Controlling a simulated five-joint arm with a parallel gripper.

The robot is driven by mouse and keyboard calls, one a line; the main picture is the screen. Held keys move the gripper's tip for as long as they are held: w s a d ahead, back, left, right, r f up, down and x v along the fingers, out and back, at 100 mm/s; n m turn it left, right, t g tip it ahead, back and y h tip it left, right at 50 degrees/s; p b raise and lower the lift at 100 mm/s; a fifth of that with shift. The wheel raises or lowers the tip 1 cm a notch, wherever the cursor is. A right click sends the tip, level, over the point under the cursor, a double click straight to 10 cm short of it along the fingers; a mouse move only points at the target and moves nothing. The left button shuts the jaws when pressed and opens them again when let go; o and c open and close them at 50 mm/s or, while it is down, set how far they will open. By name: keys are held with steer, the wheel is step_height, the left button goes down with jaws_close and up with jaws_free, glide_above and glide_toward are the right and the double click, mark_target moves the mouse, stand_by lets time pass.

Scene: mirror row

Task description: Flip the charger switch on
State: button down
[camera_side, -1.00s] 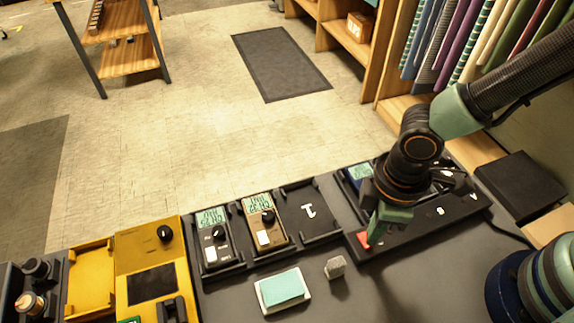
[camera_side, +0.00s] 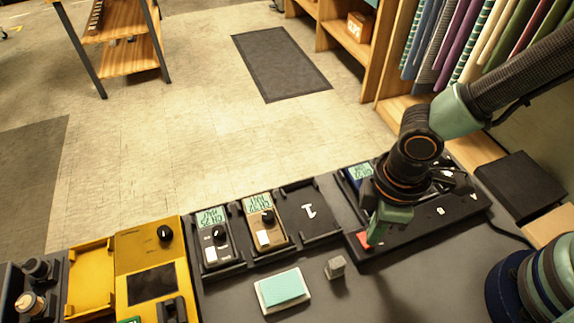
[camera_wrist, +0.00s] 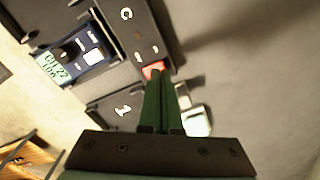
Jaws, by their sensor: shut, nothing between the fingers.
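A red switch (camera_side: 363,240) sits at the near left corner of the dark charger strip (camera_side: 455,208) on the bench. It also shows in the wrist view (camera_wrist: 153,69), just beyond the fingertips. My gripper (camera_side: 373,240) is shut and empty, with its green fingers pointing down at the switch. The fingertips (camera_wrist: 160,74) overlap the switch's edge in the wrist view; I cannot tell whether they touch it. Part of the switch is hidden behind the fingers, so its position is unclear. A blue device (camera_side: 358,174) with a lit display sits in the strip, partly behind my gripper.
A grey device (camera_side: 215,240) and a tan device (camera_side: 264,224) sit in cradles left of an empty cradle (camera_side: 322,222). A pale box with a teal top (camera_side: 283,289) and a small grey block (camera_side: 335,267) lie in front. Yellow equipment (camera_side: 137,250) stands further left.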

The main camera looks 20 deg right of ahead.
steer(key=shift+f, duration=0.9)
stand_by(0.5)
steer(key=shift+r, duration=3.55)
steer(key=w+d+r+m+t, duration=0.2)
steer(key=w+d+r+m, duration=0.2)
steer(key=d, duration=0.7)
steer(key=w+d+r+m+t, duration=0.3)
steer(key=w+d+r+m, duration=0.1)
steer(key=d+r+m, duration=0.4)
steer(key=d+r, duration=0.2)
steer(key=d, duration=0.1)
steer(key=shift+d+r+t, duration=0.2)
steer(key=shift+d+t, duration=0.1)
steer(key=shift+d, duration=0.1)
